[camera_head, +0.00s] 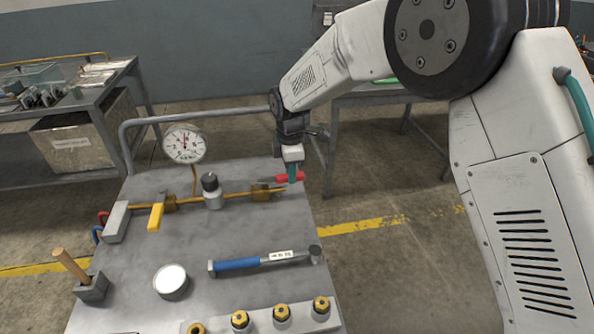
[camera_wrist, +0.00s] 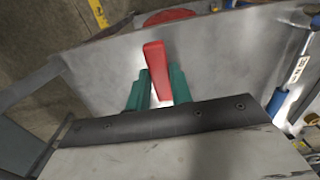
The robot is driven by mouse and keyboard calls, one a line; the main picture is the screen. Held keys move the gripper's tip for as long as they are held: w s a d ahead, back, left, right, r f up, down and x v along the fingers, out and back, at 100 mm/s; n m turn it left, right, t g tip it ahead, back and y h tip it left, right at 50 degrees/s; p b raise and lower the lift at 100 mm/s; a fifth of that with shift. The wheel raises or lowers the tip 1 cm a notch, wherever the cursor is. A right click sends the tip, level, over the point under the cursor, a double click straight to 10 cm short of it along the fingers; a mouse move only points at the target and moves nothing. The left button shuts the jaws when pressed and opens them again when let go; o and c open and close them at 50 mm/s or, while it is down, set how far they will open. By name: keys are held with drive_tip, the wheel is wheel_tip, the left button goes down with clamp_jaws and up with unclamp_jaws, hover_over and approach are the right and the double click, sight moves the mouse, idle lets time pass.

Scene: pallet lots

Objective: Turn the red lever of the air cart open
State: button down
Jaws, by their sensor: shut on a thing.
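The air cart (camera_head: 150,190) has a flat grey top with a brass pipe (camera_head: 235,196) running across it. The red lever (camera_head: 283,178) is at the right end of the pipe, near the cart's right edge. My gripper (camera_head: 292,171) comes down on it from above and hides its middle. In the wrist view the red lever (camera_wrist: 157,65) stands between the green fingers of my gripper (camera_wrist: 158,75), which is shut on it. A second, rounded red part (camera_wrist: 168,15) shows beyond it. How far the lever is turned I cannot tell.
A dial gauge (camera_head: 184,144), a yellow lever (camera_head: 156,217) and a black-topped knob (camera_head: 211,190) are along the pipe. A cart rail (camera_head: 200,116) runs behind. A table (camera_head: 375,97) stands beyond.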

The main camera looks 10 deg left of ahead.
drive_tip(key=shift+w+a+r, duration=0.1)
drive_tip(key=shift+r, duration=0.05)
drive_tip(key=c, duration=1.2)
unclamp_jaws()
drive_tip(key=shift+c, duration=0.2)
wheel_tip(320, 180, up, 8)
drive_tip(key=shift+f, duration=0.15)
